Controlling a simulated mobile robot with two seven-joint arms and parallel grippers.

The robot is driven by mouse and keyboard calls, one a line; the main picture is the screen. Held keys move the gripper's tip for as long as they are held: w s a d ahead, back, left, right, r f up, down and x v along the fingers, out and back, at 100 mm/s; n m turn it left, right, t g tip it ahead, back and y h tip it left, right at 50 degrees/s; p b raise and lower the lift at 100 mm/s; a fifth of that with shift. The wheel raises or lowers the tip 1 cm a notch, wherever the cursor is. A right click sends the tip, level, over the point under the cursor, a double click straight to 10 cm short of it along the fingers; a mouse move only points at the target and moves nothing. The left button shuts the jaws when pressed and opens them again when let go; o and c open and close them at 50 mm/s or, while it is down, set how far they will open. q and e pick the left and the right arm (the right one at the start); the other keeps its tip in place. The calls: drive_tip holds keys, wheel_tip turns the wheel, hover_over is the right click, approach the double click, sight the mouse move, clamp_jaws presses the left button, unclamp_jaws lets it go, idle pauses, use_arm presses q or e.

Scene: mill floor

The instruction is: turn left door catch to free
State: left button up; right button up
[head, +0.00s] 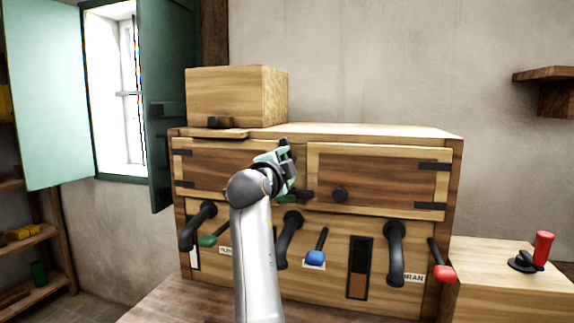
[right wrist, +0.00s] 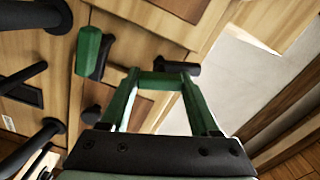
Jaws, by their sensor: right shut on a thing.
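The wooden cabinet has a left door (head: 225,168) and a right door (head: 375,182), both looking closed. My right gripper (head: 283,158) is at the upper inner corner of the left door, partly covering it. My left gripper is out of view.
A round knob (head: 340,194) is on the right door. Below are black curved pipes (head: 397,250) and green (head: 208,240), blue (head: 315,257) and red (head: 443,272) levers. A wooden box (head: 235,95) stands on top at left. A red-handled lever (head: 542,248) stands at right.

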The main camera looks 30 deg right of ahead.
drive_tip(key=o, duration=1.4)
drive_tip(key=shift+c, duration=0.2)
drive_tip(key=b+v, duration=0.1)
drive_tip(key=v, duration=1.1)
drive_tip(key=shift+s+a, duration=0.15)
drive_tip(key=shift+s, duration=0.1)
drive_tip(key=shift+w, duration=0.1)
